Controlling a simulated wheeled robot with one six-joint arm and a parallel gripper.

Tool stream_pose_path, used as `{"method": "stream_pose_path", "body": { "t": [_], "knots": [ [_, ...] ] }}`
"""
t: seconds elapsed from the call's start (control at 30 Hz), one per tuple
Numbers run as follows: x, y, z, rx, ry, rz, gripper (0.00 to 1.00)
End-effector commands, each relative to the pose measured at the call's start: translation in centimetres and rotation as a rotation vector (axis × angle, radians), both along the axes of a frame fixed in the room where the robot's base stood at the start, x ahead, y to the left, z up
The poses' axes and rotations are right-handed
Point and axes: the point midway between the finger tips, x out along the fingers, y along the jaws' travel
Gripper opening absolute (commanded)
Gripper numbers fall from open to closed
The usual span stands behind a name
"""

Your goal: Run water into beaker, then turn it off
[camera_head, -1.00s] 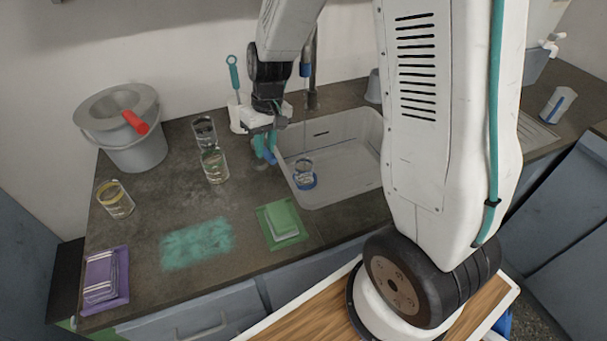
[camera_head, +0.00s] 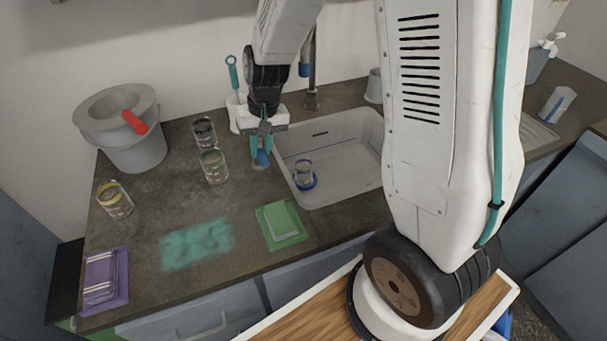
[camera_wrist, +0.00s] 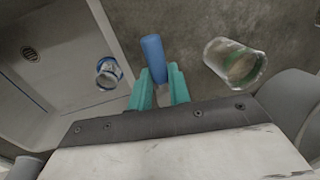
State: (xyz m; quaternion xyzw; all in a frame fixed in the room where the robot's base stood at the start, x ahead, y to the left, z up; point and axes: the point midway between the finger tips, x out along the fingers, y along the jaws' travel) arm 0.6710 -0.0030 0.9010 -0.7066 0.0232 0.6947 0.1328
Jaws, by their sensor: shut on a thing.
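A clear glass beaker (camera_head: 304,171) with a blue base ring stands upright in the sink (camera_head: 345,180). It also shows in the wrist view (camera_wrist: 107,72). Its water level is hard to make out. The tap (camera_head: 311,75) rises behind the sink, partly hidden by my arm. A blue lever (camera_head: 262,160) sits on the counter by the sink's left edge; the wrist view shows it (camera_wrist: 153,52) between my teal fingers. My gripper (camera_head: 261,148) points down and is shut on this lever (camera_wrist: 160,74). I see no clear water stream below the tap.
Two glass beakers (camera_head: 213,166) (camera_head: 204,131) stand just left of my gripper. A yellow-banded beaker (camera_head: 114,201), a grey bucket (camera_head: 139,153) and a brush holder (camera_head: 238,115) are on the counter.

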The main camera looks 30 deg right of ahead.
Motion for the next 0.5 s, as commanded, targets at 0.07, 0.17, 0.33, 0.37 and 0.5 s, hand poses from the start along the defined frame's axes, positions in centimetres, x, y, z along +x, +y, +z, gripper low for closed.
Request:
{"method": "stream_pose_path", "body": {
  "t": [0.07, 0.17, 0.33, 0.37, 0.5],
  "knots": [
    [0.28, 0.11, 0.17, 0.001, -0.007, -0.001, 0.0],
    [0.28, 0.13, 0.17, 0.001, -0.007, -0.001, 0.0],
    [0.28, 0.12, 0.17, 0.001, -0.007, 0.004, 0.0],
    [0.29, 0.06, 0.17, 0.001, -0.007, 0.016, 0.0],
    [0.28, -0.38, 0.15, 0.001, -0.007, 0.118, 0.0]
  ]
}}
